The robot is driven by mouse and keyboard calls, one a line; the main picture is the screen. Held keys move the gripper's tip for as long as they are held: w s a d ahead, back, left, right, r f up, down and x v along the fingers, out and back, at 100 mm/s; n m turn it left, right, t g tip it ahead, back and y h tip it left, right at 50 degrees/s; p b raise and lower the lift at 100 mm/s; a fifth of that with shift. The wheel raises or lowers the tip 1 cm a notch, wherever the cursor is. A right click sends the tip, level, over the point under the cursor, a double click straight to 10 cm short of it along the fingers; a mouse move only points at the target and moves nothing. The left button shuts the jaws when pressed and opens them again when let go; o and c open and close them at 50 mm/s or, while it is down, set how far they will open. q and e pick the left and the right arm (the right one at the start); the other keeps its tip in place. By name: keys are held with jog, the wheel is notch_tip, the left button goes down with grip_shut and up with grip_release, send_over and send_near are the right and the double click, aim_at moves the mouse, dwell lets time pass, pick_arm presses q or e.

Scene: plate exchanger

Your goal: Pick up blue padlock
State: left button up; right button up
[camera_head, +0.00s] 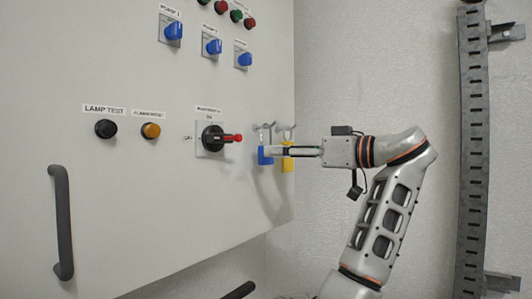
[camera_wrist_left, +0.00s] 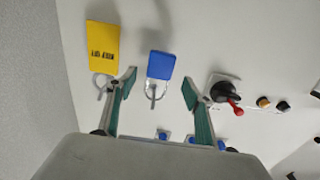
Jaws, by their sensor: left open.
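The blue padlock (camera_head: 263,156) hangs by its shackle from a hook at the right edge of the grey panel. In the left wrist view the blue padlock (camera_wrist_left: 161,65) shows upside down, with its shackle around the metal hook. My left gripper (camera_head: 273,150) is open at the padlock. In the left wrist view, the fingertips of my left gripper (camera_wrist_left: 158,78) lie to either side of the padlock, with visible gaps. Whether they reach its depth is unclear. My right gripper is out of view.
A black rotary switch with red handle (camera_head: 219,138) sits left on the panel. A slotted metal rail (camera_head: 473,150) stands on the right wall.

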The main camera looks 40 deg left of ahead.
aim_at(262, 160)
pick_arm(q)
jog(key=a, duration=0.1)
jog(key=a+p, duration=0.1)
jog(key=a, duration=0.1)
jog(key=a+r, duration=0.1)
jog(key=a, duration=0.1)
jog(key=shift+s+a+p, duration=0.1)
jog(key=shift+s+p, duration=0.2)
jog(key=shift+p, duration=0.05)
jog(key=shift+a+f, duration=0.1)
jog(key=shift+a, duration=0.25)
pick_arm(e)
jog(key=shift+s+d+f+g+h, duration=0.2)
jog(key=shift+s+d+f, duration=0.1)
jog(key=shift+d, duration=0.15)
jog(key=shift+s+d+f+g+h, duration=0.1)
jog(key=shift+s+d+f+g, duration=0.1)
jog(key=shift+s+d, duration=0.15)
pick_arm(q)
jog(key=shift+d, duration=0.1)
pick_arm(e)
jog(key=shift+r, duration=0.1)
pick_arm(q)
jog(key=c, duration=1.2)
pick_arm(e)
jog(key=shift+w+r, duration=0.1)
